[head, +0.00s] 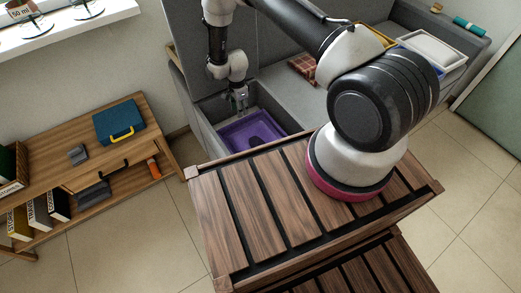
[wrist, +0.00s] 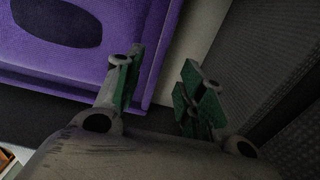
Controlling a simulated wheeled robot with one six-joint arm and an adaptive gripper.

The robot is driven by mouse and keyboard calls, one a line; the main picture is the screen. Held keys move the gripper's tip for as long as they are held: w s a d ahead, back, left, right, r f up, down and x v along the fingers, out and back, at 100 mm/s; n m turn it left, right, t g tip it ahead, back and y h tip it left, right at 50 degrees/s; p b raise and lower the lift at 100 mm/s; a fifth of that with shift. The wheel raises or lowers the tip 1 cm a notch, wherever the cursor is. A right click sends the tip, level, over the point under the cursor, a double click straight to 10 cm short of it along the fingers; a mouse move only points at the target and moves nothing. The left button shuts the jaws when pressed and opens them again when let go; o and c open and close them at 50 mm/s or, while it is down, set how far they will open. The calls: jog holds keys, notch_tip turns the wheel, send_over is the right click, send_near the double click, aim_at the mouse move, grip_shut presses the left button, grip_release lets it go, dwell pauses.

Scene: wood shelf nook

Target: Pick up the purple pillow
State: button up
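A flat purple thing (head: 248,130) lies in the grey compartment below my gripper in the head view. I take it for the purple pillow, though its stepped edge makes this uncertain. It also fills the upper left of the wrist view (wrist: 85,58), with a dark oval patch on top. My gripper (head: 241,100) is above its far side. In the wrist view my gripper (wrist: 162,85) is open and empty, its green-padded fingers apart. The right edge of the purple thing shows between the fingers. I cannot tell whether they touch it.
Grey panels (head: 208,104) wall the compartment, and one stands close right of my fingers. A reddish-brown checked item (head: 303,69) and a white tray (head: 432,48) lie to the right. A wooden shelf (head: 105,152) holds a blue case (head: 117,122). Tiled floor is clear between shelf and slatted wood.

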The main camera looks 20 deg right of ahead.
aim_at(240, 120)
notch_tip(240, 120, down, 7)
jog(key=shift+w+f, duration=0.15)
jog(key=shift+f, duration=0.05)
grip_shut()
dwell(0.4)
